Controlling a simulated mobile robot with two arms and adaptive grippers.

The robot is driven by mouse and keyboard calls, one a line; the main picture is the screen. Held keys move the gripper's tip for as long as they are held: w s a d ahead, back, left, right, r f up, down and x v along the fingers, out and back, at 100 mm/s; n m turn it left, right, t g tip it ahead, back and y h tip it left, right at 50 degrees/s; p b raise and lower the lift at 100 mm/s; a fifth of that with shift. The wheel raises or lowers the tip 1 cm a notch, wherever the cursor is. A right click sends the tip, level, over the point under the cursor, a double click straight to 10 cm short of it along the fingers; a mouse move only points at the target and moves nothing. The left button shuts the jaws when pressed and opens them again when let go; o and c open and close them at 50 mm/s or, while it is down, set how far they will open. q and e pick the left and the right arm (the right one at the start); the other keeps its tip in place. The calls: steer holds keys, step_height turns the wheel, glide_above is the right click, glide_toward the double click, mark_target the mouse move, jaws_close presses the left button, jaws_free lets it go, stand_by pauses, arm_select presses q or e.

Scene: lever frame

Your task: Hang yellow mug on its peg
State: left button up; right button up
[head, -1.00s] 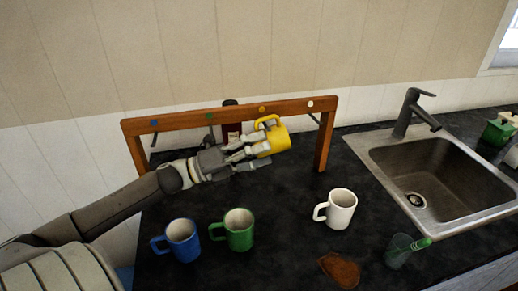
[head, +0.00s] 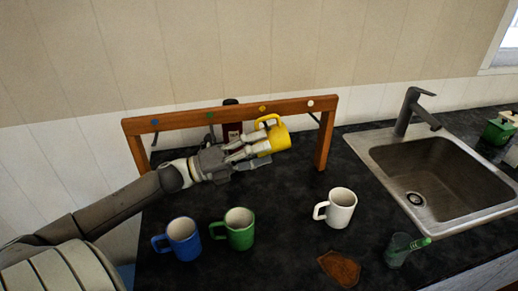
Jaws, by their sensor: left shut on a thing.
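The yellow mug (head: 272,140) is held up in front of the wooden frame (head: 190,119), just below the yellow marker (head: 262,108) on its crossbar. My left gripper (head: 255,146) is shut on the mug from its left side. The mug is tilted, with its handle toward the upper left, close to the crossbar. The yellow-marked peg is hidden behind the mug and fingers, so I cannot tell whether the handle is around it. My right gripper is not in view.
A blue mug (head: 183,241), a green mug (head: 239,230) and a white mug (head: 341,208) stand on the dark counter. A brown patch (head: 340,268) and a glass with a green item (head: 400,250) are near the front. A dark bottle (head: 231,116) stands behind the frame; the sink (head: 440,180) is right.

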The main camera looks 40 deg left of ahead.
arm_select(q)
steer(key=shift+s+a+f, duration=0.35)
steer(key=shift+s+f, duration=0.1)
steer(key=shift+f, duration=0.2)
stand_by(0.4)
stand_by(0.5)
steer(key=o, duration=1.6)
steer(key=shift+f, duration=0.1)
steer(key=v, duration=1.2)
